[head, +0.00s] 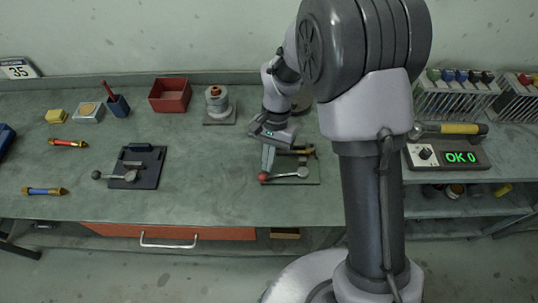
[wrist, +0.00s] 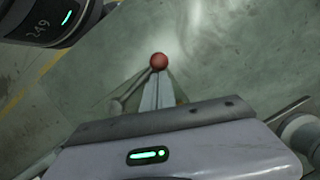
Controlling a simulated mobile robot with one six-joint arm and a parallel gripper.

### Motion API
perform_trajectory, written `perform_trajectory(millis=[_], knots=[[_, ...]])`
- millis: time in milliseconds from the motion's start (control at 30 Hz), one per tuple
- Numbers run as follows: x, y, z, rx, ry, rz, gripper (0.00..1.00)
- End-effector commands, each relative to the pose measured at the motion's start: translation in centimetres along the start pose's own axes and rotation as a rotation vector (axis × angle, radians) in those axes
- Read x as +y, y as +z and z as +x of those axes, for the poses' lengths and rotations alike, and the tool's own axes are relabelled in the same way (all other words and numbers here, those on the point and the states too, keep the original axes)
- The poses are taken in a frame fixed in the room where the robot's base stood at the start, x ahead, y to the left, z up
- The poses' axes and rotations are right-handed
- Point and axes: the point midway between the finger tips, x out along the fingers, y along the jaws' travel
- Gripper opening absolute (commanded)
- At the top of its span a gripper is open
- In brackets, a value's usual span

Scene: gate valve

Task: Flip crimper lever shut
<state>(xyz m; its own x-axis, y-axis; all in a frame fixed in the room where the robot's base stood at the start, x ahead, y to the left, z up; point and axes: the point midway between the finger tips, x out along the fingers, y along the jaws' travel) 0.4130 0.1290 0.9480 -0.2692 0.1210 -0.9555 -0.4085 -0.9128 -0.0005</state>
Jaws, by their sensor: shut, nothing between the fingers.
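A lever with a red ball knob (head: 263,176) and a metal arm lies low across a small base plate (head: 312,180) in the middle of the bench. I take it for the crimper lever. My gripper (head: 267,168) points down at the knob end, fingers together and empty. In the wrist view the red knob (wrist: 159,60) sits just past the tips of my shut fingers (wrist: 158,80); I cannot tell if they touch. A grey rod (wrist: 128,92) runs beside the fingers. My gripper hides part of the crimper body.
Left of it, a dark plate (head: 150,168) carries another lever with a black knob. A lit "OK 0" box (head: 450,155) is at right. Bench between the two plates is clear.

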Motion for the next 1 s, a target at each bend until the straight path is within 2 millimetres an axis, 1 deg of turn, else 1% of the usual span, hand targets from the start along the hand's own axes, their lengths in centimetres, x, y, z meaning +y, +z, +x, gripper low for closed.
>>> perform_trajectory(millis=[33,200,500,800,1000], knots=[[0.1,0.5,-0.1,-0.004,0.012,-0.033,0.00],[0.7,1.9,0.3,-0.004,0.059,-0.184,0.00],[2.4,4.0,1.0,-0.004,0.142,-0.453,0.00],[4.2,5.4,1.6,-0.004,0.210,-0.676,0.00],[5.0,5.8,1.7,-0.003,0.240,-0.775,0.00]])
